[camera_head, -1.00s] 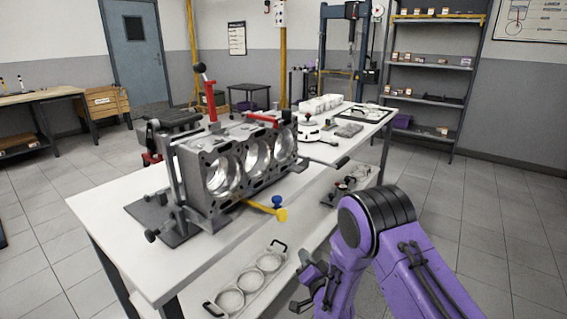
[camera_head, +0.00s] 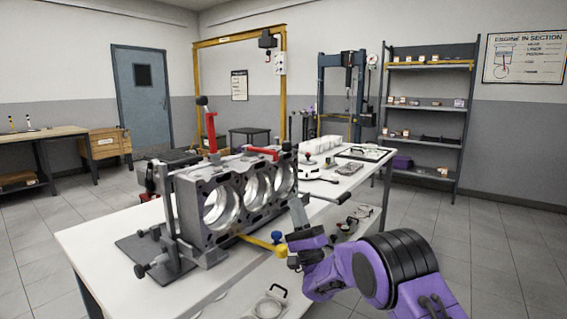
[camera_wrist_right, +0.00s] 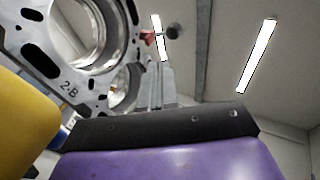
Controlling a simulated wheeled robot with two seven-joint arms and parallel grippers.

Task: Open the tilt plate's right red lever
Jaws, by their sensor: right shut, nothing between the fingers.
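The engine block (camera_head: 245,200) stands upright on its tilt stand on the white table. One red lever (camera_head: 211,130) stands up at the block's left end, topped by a black ball. The right red lever (camera_head: 262,152) lies nearly flat along the block's top edge. In the right wrist view a red part (camera_wrist_right: 148,38) with a dark ball shows past the block (camera_wrist_right: 75,75); I cannot tell which lever it is. My right gripper (camera_head: 298,208) is shut and empty, in front of the block's right end, below the right lever and apart from it. My left gripper is out of view.
A yellow bar (camera_head: 262,244) with a blue knob (camera_head: 277,236) sticks out from the block's lower front, close to my right gripper. A dark rod with a knob (camera_head: 343,198) juts right from the stand. Other parts lie on the table behind.

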